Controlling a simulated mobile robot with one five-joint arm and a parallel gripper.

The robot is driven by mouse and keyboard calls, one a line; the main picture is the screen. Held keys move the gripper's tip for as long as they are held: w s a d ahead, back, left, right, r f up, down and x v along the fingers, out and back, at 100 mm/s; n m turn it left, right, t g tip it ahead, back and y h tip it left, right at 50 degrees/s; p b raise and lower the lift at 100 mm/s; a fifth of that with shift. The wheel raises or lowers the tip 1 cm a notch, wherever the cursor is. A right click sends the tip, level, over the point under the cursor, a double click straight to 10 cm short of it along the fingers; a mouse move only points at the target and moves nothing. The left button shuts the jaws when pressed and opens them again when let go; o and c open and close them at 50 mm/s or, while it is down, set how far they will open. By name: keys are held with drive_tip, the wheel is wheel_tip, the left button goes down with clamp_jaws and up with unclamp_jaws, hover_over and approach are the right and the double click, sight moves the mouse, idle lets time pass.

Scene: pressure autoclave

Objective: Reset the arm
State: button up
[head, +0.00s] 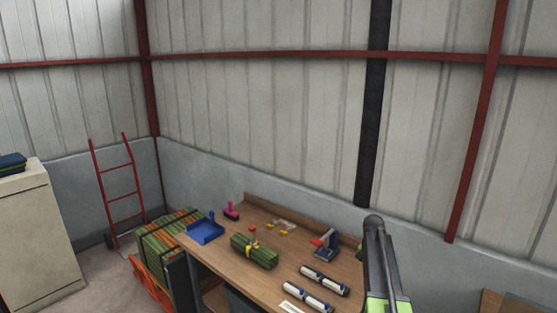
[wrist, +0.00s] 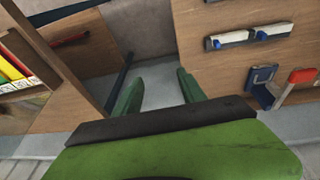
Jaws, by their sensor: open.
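My gripper (wrist: 160,92) shows in the wrist view with its two green fingers spread apart. The gap between them is empty, with grey floor or wall surface behind it. The black and green body of the gripper fills the lower middle of that view. In the head view, part of my black and green arm (head: 385,265) stands up at the lower right, in front of the bench's right end. The fingertips cannot be made out in the head view.
A wooden workbench (head: 215,251) carries a blue tray (head: 205,229), a green bundle (head: 254,251), a red and blue tool (head: 325,245) and several white and black cylinders (head: 325,280). A beige cabinet (head: 38,240) stands left.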

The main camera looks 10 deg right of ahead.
drive_tip(key=s+a+f+n+y+b, duration=0.1)
drive_tip(key=s+a+f+n+b, duration=0.15)
drive_tip(key=a, duration=0.95)
drive_tip(key=s+a+f+n+b, duration=0.2)
drive_tip(key=s+a+f+b, duration=0.15)
drive_tip(key=a, duration=0.75)
drive_tip(key=s+a+f+n+y+b, duration=0.1)
drive_tip(key=s+a+f+n+b, duration=0.2)
drive_tip(key=a, duration=0.9)
drive_tip(key=s+a+n+g+p, duration=0.1)
drive_tip(key=s+a+n, duration=0.2)
drive_tip(key=s, duration=0.4)
drive_tip(key=shift+a+f+y, duration=0.3)
drive_tip(key=shift+f+y, duration=0.05)
drive_tip(key=shift+y, duration=0.05)
